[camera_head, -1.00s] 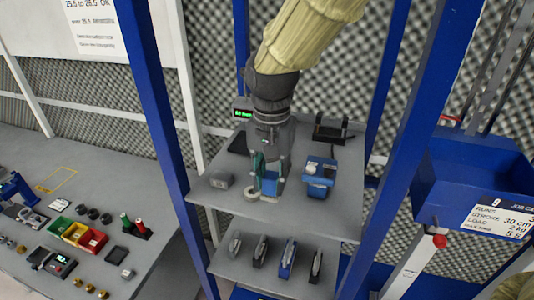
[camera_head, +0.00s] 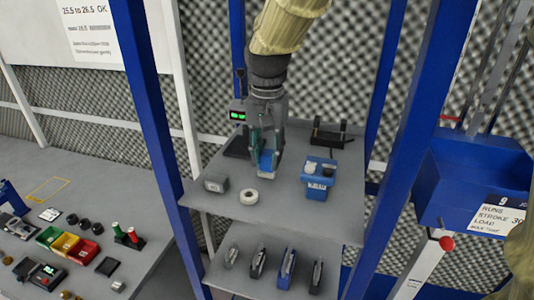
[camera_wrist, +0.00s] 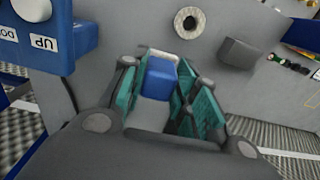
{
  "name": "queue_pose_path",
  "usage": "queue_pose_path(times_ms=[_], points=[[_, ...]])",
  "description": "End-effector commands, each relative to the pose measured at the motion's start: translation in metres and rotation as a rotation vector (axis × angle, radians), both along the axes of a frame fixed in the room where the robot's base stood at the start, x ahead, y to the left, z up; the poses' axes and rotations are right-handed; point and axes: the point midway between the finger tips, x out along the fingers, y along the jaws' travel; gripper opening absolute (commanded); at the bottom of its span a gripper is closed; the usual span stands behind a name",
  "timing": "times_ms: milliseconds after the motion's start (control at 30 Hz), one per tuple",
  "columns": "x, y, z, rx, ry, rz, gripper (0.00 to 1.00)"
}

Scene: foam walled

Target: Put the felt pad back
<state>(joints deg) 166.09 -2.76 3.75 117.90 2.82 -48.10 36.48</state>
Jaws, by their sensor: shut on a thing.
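My gripper (camera_head: 267,157) is shut on a blue block with a pale lower edge, seen between the teal fingers in the head view. The blue block (camera_wrist: 160,78) also sits between my fingers in the wrist view. It may be the felt pad; its underside is hidden and I cannot tell its material. My gripper is over the rear middle of the upper grey shelf (camera_head: 285,212), behind a white ring (camera_head: 243,197). I cannot tell whether the block touches the shelf.
A grey block (camera_head: 216,183) stands left of the ring. A blue button box (camera_head: 318,190) stands to the right and a black holder (camera_head: 329,137) at the back. Several narrow items stand on the lower shelf (camera_head: 230,281). Blue posts (camera_head: 150,110) flank the shelves.

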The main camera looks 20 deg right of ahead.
Motion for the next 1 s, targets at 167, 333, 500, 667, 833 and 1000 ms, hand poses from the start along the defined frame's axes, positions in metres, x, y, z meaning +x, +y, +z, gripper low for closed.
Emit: queue_pose_path(times_ms=[167, 333, 500, 667, 833, 1000], points=[[0.022, -0.007, 0.001, 0.001, 0.001, 0.0, 0.11], [0.044, -0.013, -0.001, 0.001, 0.001, 0.0, 0.11], [0.054, -0.017, -0.004, 0.0, 0.0, 0.0, 0.11], [0.055, -0.017, -0.01, 0.0, 0.002, 0.0, 0.11], [0.055, -0.017, -0.028, -0.001, 0.003, 0.001, 0.11], [0.055, -0.017, -0.039, -0.001, 0.001, 0.001, 0.11]])
